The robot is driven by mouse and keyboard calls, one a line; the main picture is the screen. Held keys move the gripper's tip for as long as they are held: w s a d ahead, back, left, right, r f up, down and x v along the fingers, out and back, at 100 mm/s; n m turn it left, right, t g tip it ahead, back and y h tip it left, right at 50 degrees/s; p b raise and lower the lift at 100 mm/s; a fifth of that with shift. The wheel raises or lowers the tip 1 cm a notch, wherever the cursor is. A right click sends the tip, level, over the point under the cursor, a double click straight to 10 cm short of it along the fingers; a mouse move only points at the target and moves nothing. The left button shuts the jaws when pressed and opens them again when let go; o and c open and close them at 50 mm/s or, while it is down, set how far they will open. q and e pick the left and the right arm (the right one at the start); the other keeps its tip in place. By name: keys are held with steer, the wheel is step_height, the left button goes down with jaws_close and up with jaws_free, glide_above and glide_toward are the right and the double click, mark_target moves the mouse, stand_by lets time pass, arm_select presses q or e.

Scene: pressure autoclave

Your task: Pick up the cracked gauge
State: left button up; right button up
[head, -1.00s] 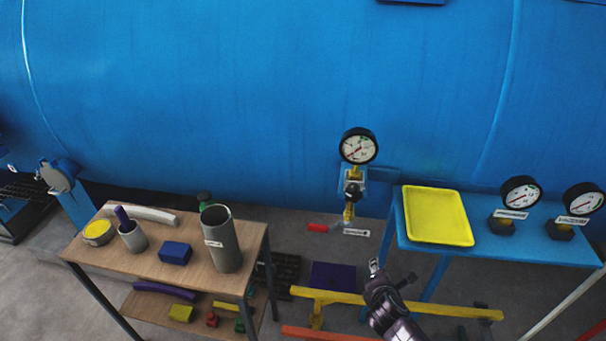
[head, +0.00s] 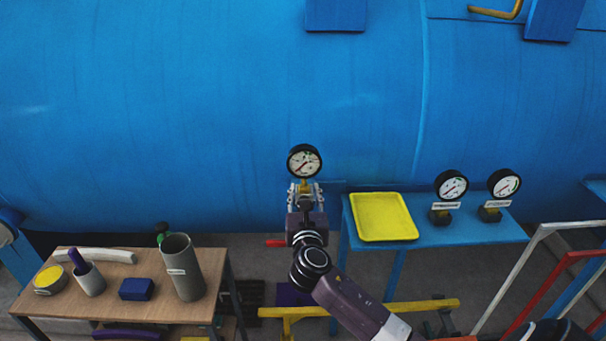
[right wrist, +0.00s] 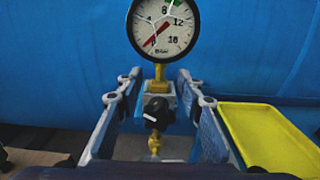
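The gauge (head: 304,161) has a round white dial, a black rim and a red needle. It stands upright on a brass stem against the blue vessel. In the right wrist view the gauge (right wrist: 164,25) shows thin lines across its face, and its top is cut off. My right gripper (head: 305,188) is just below the dial. Its fingers (right wrist: 158,90) are open, one on each side of the brass stem and the valve block with a black knob (right wrist: 158,112). I see gaps on both sides. My left gripper is not in view.
A blue table (head: 463,234) at right holds a yellow tray (head: 384,217) and two labelled gauges (head: 451,187), (head: 503,184). A wooden table (head: 118,272) at left holds a grey cylinder (head: 183,268) and other items. A yellow floor bar (head: 380,307) runs below.

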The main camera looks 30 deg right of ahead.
mark_target(304, 180)
steer(key=shift+p+x, duration=0.75)
steer(key=shift+x, duration=2.5)
steer(key=shift+r, duration=0.1)
steer(key=shift+s, duration=0.1)
jaws_close()
steer(key=shift+r, duration=0.1)
